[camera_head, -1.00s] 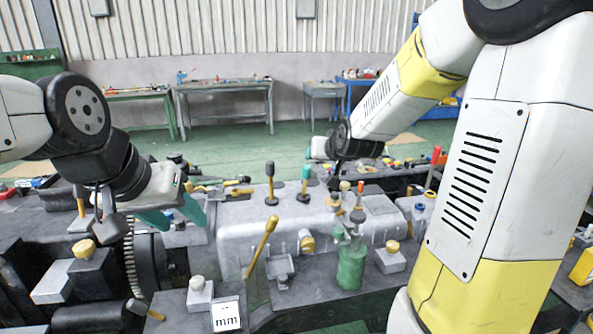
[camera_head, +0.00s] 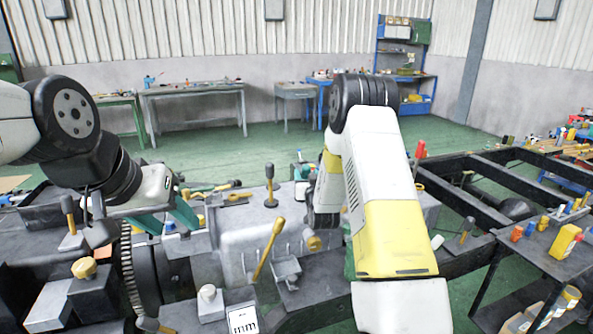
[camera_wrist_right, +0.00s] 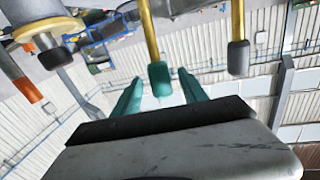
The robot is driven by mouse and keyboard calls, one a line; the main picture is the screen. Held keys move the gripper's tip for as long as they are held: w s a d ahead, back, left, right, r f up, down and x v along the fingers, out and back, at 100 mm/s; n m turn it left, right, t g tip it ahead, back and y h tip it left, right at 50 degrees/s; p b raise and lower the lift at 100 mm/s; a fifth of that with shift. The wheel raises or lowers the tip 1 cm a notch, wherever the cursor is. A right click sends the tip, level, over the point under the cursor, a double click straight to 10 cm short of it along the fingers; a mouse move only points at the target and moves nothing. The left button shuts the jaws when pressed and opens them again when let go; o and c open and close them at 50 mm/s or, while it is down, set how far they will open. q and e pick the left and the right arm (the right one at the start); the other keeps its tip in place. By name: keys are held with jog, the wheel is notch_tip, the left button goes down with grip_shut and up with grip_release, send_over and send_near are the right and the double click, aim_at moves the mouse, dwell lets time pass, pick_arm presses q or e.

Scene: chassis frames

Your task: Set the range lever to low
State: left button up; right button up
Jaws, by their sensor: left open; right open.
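In the right wrist view, a lever with a yellow shaft and a teal knob (camera_wrist_right: 159,78) stands between the two teal fingers of my right gripper (camera_wrist_right: 158,92). The fingers are open, with a gap on each side of the knob. A black-knobbed lever (camera_wrist_right: 238,58) is to the right. In the head view, a black-knobbed lever (camera_head: 270,185) stands on the grey housing (camera_head: 232,240), with a long yellow lever (camera_head: 268,250) in front. I see no label naming the range lever. My left gripper (camera_head: 168,222) is open and empty left of the housing.
My right arm covers the right part of the housing. Dark chassis rails (camera_head: 485,210) run right. A parts cart (camera_head: 535,255) stands at the right.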

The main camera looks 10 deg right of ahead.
jog(key=w, duration=0.5)
jog(key=shift+c, duration=0.2)
grip_shut()
dwell(1.2)
